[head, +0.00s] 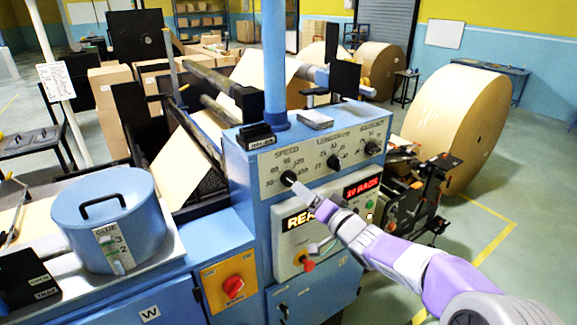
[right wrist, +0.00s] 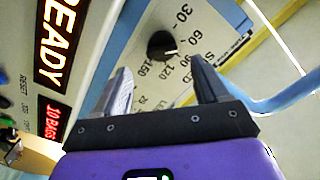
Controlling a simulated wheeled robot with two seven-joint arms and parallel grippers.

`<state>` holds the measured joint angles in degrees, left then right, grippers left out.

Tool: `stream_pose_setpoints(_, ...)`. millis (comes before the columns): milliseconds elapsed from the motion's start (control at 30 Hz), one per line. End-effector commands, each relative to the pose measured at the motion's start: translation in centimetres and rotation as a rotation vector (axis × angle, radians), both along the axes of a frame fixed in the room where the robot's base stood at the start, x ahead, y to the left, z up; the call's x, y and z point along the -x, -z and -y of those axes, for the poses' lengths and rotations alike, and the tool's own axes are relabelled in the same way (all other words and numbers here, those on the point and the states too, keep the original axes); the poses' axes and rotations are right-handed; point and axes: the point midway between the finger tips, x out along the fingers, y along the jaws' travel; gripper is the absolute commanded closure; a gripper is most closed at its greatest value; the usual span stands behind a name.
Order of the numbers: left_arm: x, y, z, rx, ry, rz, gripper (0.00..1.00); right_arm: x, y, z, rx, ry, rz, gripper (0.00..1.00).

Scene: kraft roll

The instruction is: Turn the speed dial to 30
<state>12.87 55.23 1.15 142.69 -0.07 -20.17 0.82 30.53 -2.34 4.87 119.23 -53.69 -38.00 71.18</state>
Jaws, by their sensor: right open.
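The speed dial (head: 288,178) is a round black knob under the word SPEED on the grey panel of the blue machine. In the right wrist view the dial (right wrist: 161,45) shows a white pointer line aimed right, toward the SPEED lettering, away from the 30 mark; the exact value is hard to read. My right gripper (head: 301,190) is close in front of the dial. In the right wrist view its two fingers (right wrist: 160,70) are open and empty, with the dial beyond and between their tips. I cannot tell whether they touch it. My left gripper is not in view.
Two more knobs (head: 334,162) (head: 372,148) sit to the right on the panel. Below are a READY display (head: 298,220), a red-lit bags display (head: 361,187) and a red knob (head: 307,263). A blue post (head: 274,60) rises above the panel. A blue glue pot (head: 108,220) stands left.

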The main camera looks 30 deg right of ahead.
Motion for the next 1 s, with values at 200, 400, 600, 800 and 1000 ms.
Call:
stream_pose_setpoints(200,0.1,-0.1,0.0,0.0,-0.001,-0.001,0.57,-2.2,-0.4,-0.1,-0.002,-0.003,0.007,0.27)
stream_pose_setpoints(400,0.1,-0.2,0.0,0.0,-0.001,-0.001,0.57,-5.4,-0.4,-0.4,-0.002,-0.001,0.007,0.27)
stream_pose_setpoints(600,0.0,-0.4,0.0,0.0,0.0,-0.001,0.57,-7.1,-0.5,-0.5,0.0,-0.001,0.008,0.27)
stream_pose_setpoints(800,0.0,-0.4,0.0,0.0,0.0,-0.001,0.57,-7.3,-0.5,-0.5,0.0,0.0,0.007,0.27)
stream_pose_setpoints(1000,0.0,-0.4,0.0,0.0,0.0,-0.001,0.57,-7.3,-0.5,-0.5,0.0,0.0,0.007,0.4)
